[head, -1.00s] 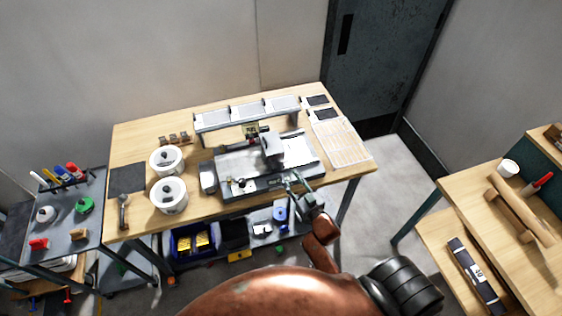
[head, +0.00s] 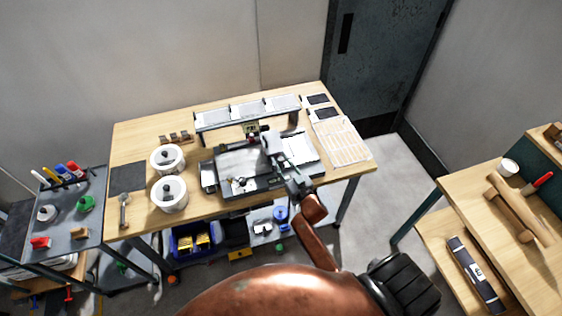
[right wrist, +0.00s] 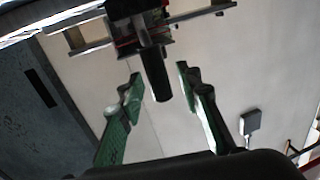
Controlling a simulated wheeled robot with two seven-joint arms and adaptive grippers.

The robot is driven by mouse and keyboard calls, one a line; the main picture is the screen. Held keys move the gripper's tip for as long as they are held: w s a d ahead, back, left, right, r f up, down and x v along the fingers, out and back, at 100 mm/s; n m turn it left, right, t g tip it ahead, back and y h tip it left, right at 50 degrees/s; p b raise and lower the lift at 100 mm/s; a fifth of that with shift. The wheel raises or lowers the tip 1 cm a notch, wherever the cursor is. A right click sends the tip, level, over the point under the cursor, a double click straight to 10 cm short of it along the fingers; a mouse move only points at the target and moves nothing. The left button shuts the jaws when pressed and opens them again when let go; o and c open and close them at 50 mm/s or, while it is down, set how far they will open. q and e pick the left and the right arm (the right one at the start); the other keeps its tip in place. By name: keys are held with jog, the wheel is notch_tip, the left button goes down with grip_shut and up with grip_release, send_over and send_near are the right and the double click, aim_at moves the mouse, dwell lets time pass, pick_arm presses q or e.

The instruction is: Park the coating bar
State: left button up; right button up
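The coating machine (head: 235,162) sits mid-table, with a flat bed and a grey upright part (head: 272,143) across its middle. My right gripper (head: 283,168) is over the front of the machine, close to that part. In the right wrist view my gripper (right wrist: 158,88) is open, its two green fingers apart. A dark handle (right wrist: 156,78) with red and black parts at its base lies between the fingers, with a gap on both sides. A thin metal bar (right wrist: 200,15) runs crosswise behind it; I cannot tell for sure that it is the coating bar. My left gripper is not in view.
A raised grey rack (head: 200,124) with light panels stands behind the machine. Two white lidded pots (head: 168,196) stand left of it. A white grid sheet (head: 342,142) lies right. A tool cart (head: 80,245) is at far left and another bench (head: 465,225) at right.

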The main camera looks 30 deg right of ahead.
grip_shut()
jog(key=shift+d, duration=0.15)
dwell(0.4)
